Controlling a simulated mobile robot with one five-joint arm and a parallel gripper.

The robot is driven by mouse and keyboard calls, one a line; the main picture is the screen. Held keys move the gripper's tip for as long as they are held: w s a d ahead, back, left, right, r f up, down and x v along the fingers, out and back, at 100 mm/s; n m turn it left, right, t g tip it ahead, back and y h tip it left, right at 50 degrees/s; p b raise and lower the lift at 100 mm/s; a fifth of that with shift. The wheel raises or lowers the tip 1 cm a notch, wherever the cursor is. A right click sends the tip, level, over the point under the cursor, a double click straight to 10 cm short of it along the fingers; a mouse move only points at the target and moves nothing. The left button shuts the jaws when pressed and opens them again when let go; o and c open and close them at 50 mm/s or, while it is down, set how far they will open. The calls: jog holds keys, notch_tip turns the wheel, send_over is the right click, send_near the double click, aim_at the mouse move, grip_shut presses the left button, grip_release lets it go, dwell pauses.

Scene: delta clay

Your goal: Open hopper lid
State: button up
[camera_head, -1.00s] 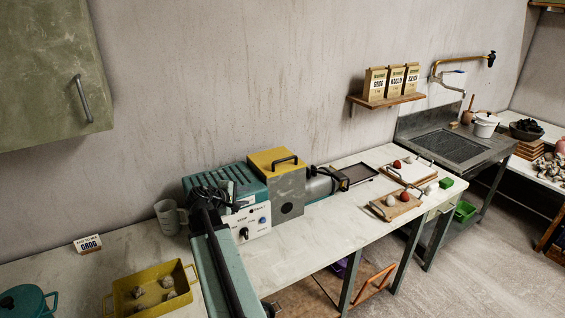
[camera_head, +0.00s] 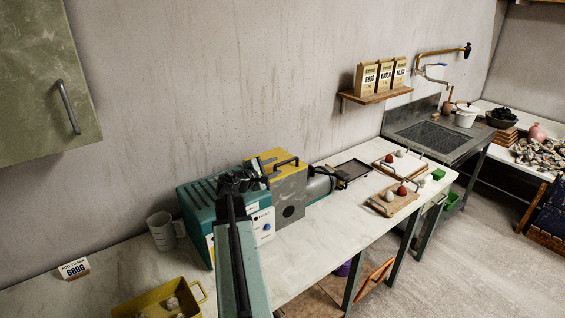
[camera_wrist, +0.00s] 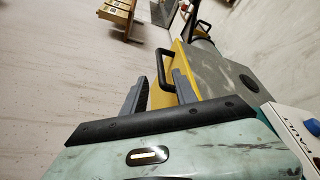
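The hopper is a grey box (camera_head: 291,200) with a yellow lid (camera_head: 262,162) on top, set against the teal machine on the bench. A black bar handle (camera_head: 285,162) stands on the lid. In the wrist view the yellow lid (camera_wrist: 184,62) and its black handle (camera_wrist: 164,70) lie just beyond my fingertips. My gripper (camera_wrist: 155,88) is open, its two grey fingers apart with the handle between or just past them; I cannot tell if they touch it. In the head view my gripper (camera_head: 240,180) is dark and hides part of the lid and machine.
The teal machine (camera_head: 192,212) with a white control panel stands left of the hopper. A grey jug (camera_head: 161,232), a grog card (camera_head: 74,268) and a yellow tray (camera_head: 205,292) are to the left. Boards with balls (camera_head: 394,203) lie to the right. A shelf with bags (camera_head: 376,97) hangs above.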

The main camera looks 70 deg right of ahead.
aim_at(283, 163)
jog(key=b+x, duration=0.1)
jog(key=x, duration=0.7)
jog(key=shift+f+b, duration=0.1)
jog(key=shift+b, duration=0.25)
jog(key=shift+s, duration=0.1)
grip_shut()
dwell(0.8)
